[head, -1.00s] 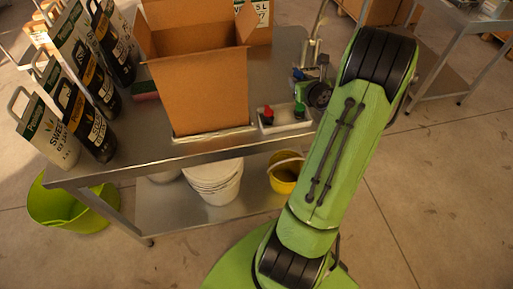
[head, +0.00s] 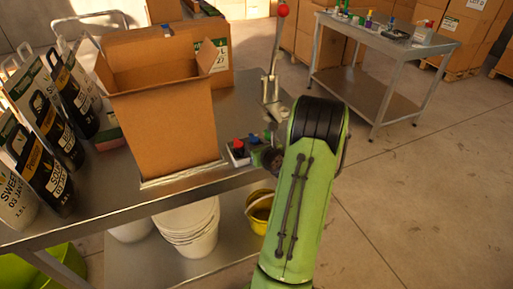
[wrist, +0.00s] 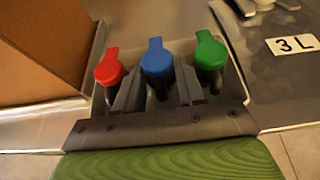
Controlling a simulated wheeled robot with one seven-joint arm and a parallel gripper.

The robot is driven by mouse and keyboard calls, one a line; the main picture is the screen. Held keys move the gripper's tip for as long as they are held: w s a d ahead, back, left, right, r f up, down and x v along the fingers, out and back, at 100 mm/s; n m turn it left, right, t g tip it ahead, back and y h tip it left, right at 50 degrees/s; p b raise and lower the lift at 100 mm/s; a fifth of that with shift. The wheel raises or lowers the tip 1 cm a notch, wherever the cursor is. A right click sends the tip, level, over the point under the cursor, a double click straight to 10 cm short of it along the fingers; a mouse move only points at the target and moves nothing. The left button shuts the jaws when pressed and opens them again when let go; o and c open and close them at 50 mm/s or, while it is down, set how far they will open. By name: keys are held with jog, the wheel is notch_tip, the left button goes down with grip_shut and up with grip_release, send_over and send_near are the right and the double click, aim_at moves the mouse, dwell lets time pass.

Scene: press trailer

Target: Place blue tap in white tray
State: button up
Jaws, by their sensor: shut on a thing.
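The blue tap (wrist: 157,58) is between my gripper's two dark fingers (wrist: 159,88) in the wrist view, and they are shut on it. It is over or in the white tray (wrist: 236,82), between a red tap (wrist: 109,68) on the left and a green tap (wrist: 210,54) on the right. I cannot tell whether its base touches the tray floor. In the head view the white tray (head: 238,162) is at the table's front edge, right of the big box, with the red tap (head: 238,145) showing. My arm hides most of the gripper there.
An open cardboard box (head: 165,125) stands close to the tray's left. A lever with a red knob (head: 282,10) rises behind it. Bottles and pouches (head: 62,135) crowd the table's left. White buckets (head: 190,222) and a yellow bucket (head: 260,208) are below. A second table (head: 385,45) is behind.

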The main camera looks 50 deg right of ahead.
jog(key=shift+f, duration=0.15)
jog(key=o, duration=0.7)
jog(key=shift+o, duration=0.2)
